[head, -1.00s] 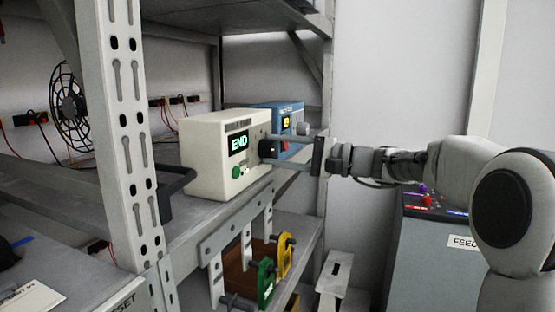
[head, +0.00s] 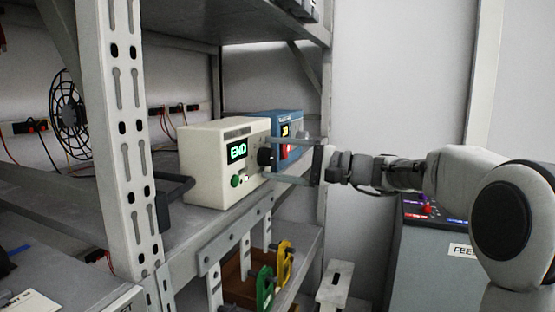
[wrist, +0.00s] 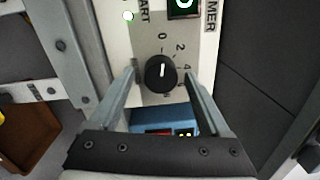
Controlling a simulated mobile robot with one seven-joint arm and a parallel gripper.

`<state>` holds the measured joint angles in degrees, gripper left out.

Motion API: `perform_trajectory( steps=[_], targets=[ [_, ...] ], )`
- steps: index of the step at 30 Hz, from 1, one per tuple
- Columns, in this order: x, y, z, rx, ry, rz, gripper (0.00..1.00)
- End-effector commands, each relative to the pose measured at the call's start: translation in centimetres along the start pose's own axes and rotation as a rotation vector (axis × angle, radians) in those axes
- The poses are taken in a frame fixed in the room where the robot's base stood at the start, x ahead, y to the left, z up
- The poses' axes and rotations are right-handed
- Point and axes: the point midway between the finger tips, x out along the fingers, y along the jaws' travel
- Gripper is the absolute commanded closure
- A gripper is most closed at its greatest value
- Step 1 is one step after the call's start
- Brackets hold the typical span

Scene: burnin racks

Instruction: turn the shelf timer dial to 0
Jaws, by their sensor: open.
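The timer is a cream box (head: 208,184) on the shelf, with a green-lit display (head: 237,151) that seems to read END. Its black dial (head: 264,157) is on the front face. In the wrist view the dial (wrist: 161,78) has a white mark pointing up, close to the printed 0 (wrist: 162,36); 2 and 4 lie to the right of it. My gripper (wrist: 160,72) is open, with one finger on each side of the dial and a gap on both sides. In the head view, my gripper (head: 270,158) reaches in from the right.
A blue device (head: 287,124) stands just behind the timer. A green button (head: 236,181) is on the timer's lower front. A grey rack post (head: 128,150) rises at left. A grey console (head: 430,265) stands at right.

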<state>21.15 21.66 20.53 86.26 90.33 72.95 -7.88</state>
Motion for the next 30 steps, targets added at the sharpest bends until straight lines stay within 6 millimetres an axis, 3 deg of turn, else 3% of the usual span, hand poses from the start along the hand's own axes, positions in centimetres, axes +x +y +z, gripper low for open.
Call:
perform_trajectory(
  steps=[4,8,21,30],
  targets=[
    [-0.5,-0.1,-0.1,0.000,0.002,0.000,0.19],
    [-2.2,-0.1,-0.1,0.001,0.004,0.000,0.19],
    [-12.8,-0.2,-0.1,0.000,0.005,-0.001,0.19],
    [-17.0,-0.1,0.0,0.001,0.002,-0.001,0.19]
  ],
)
